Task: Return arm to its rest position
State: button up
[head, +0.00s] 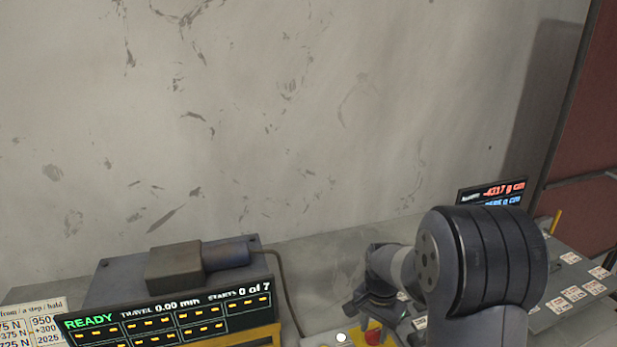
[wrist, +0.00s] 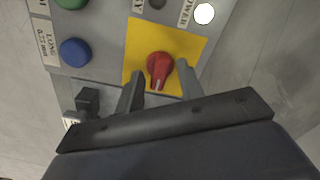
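My arm reaches in from the lower right of the head view, with a large dark joint in front. My gripper (head: 372,305) points down over the control panel, and its fingers are partly hard to make out there. In the wrist view my gripper (wrist: 160,70) is open, its two fingers apart. A red rotary knob (wrist: 159,68) on a yellow plate (wrist: 190,47) shows between the fingertips with gaps on both sides. Whether the fingertips reach down beside the knob or hover above it, I cannot tell. The red knob (head: 373,338) also shows in the head view, below the gripper.
A lit white lamp (wrist: 204,14), a blue button (wrist: 75,52), a green button (wrist: 71,3) and a dark switch (wrist: 88,100) surround the knob. A display (head: 170,318) reads READY, 0.00 mm, 0 of 7. A labelled grey surface (head: 565,265) lies right; a wall stands behind.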

jog(key=n, duration=1.1)
jog(key=shift+p, duration=0.4)
jog(key=shift+r+n, duration=0.1)
jog(key=shift+n, duration=0.4)
jog(key=shift+r, duration=1.15)
jog(key=shift+s, duration=0.1)
